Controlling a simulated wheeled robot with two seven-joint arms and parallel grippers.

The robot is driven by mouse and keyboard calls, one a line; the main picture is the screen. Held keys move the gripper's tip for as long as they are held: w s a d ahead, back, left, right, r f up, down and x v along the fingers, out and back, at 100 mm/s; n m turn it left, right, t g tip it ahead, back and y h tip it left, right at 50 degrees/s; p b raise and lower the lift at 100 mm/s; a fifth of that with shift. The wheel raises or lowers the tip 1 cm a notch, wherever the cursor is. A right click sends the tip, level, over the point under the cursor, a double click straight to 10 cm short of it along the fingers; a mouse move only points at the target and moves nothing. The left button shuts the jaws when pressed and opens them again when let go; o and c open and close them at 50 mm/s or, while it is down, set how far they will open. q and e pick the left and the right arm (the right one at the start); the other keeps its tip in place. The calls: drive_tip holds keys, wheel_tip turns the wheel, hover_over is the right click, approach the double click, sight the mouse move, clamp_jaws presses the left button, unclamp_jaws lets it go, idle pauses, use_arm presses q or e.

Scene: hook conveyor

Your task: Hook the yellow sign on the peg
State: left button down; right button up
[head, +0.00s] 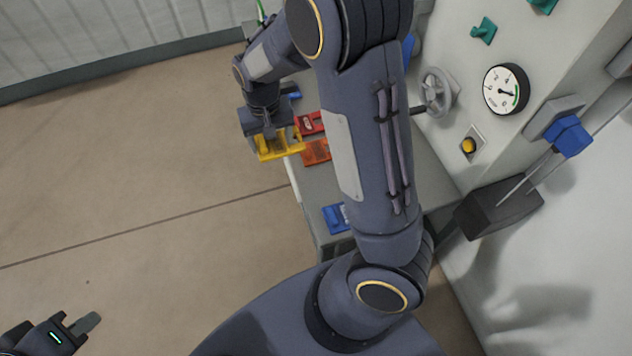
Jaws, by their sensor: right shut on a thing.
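The yellow sign (280,147) is held in my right gripper (268,132), whose jaws are shut on it. The sign is left of the grey bench, near its left edge, and part of it is hidden by the gripper. Teal fittings (483,31) stick out of the pale panel at the upper right; I cannot tell whether one is the peg. The sign is well apart from them. My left gripper (80,326) is at the lower left, low in the picture and far from the sign; its jaw opening is unclear.
On the grey bench (318,185) lie a red sign (311,122), an orange sign (316,152) and a blue sign (334,219). The panel carries a handwheel (437,92), a gauge (506,89) and a yellow button (469,145). The floor on the left is clear.

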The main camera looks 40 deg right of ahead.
drive_tip(key=s+d+f+p, duration=0.1)
drive_tip(key=s+d+f, duration=0.2)
drive_tip(key=s+d, duration=0.3)
hover_over(326, 184)
drive_tip(key=w+a, duration=0.1)
wheel_tip(326, 184, down, 5)
drive_tip(key=shift+w+a+r, duration=0.1)
drive_tip(key=shift+w+r, duration=0.05)
drive_tip(key=shift+r, duration=0.05)
drive_tip(key=shift+s+d+f, duration=0.3)
drive_tip(key=shift+f, duration=0.2)
drive_tip(key=f, duration=0.3)
drive_tip(key=shift+s+d+f, duration=0.1)
drive_tip(key=shift+s+d, duration=0.25)
drive_tip(key=shift+s, duration=0.05)
drive_tip(key=shift+w+f, duration=0.1)
drive_tip(key=shift+f, duration=0.1)
drive_tip(key=shift+f, duration=0.2)
drive_tip(key=o, duration=1)
